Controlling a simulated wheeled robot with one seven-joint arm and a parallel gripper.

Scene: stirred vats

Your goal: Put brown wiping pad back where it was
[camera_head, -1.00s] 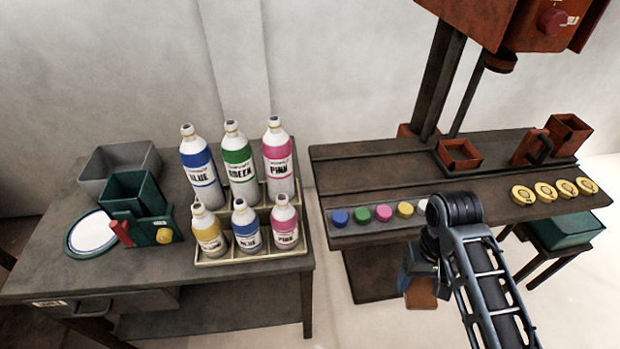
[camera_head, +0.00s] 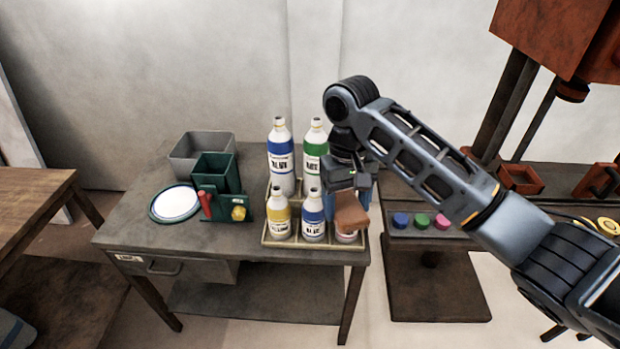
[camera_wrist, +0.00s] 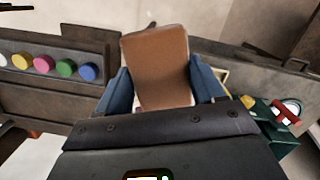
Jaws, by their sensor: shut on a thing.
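The brown wiping pad (camera_head: 351,212) is in my gripper (camera_head: 350,190), in front of the right side of the bottle tray in the head view. In the wrist view the pad (camera_wrist: 157,66) stands between the two blue fingers of my gripper (camera_wrist: 158,88), which is shut on it. The pad and gripper hide most of the pink bottles. The frames do not show whether the pad touches a bottle.
The left table (camera_head: 130,232) bears a bottle tray (camera_head: 313,244), a green box (camera_head: 216,175), a grey bin (camera_head: 187,158) and a white round plate (camera_head: 175,203). Coloured buttons (camera_head: 421,221) line the right bench. The table's front left is clear.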

